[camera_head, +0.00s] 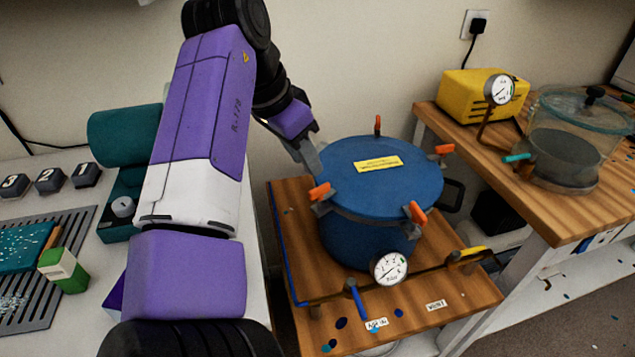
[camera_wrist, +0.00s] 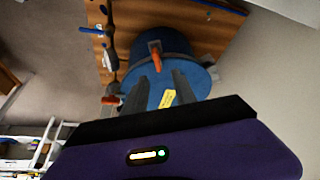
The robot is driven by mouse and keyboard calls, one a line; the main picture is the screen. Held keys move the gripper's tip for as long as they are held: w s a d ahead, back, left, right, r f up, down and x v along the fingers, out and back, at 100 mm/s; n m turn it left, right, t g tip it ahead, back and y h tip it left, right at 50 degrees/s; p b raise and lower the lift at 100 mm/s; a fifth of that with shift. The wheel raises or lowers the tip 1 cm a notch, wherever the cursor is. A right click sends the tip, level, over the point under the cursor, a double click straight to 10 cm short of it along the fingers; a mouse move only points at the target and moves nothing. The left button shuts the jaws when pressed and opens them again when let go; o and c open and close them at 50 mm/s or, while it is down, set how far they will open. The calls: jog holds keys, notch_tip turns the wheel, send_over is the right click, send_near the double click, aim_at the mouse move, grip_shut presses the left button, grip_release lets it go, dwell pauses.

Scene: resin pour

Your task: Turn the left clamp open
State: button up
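The blue pot (camera_head: 365,240) has a blue lid (camera_head: 380,180) with a yellow label and several orange-handled clamps around its rim. The left clamp (camera_head: 319,192) has its orange handle at the lid's left edge; it also shows in the wrist view (camera_wrist: 155,54). I cannot tell whether it is turned open. My gripper (camera_head: 311,160) points down at the lid's left side, just above and behind the left clamp. In the wrist view my gripper's two grey fingers (camera_wrist: 168,76) are apart with nothing between them, and the handle lies just beyond the left fingertip.
Other clamps sit at the back (camera_head: 377,125), right (camera_head: 445,150) and front right (camera_head: 416,213). A gauge (camera_head: 390,268) and a pipe with a blue lever (camera_head: 356,298) run along the front. A wooden bench (camera_head: 565,225) with a yellow pump (camera_head: 470,98) stands right.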

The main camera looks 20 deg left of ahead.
aim_at(320, 187)
jog(key=x, duration=0.8)
jog(key=shift+s+d, duration=0.1)
jog(key=shift+s, duration=0.15)
grip_shut()
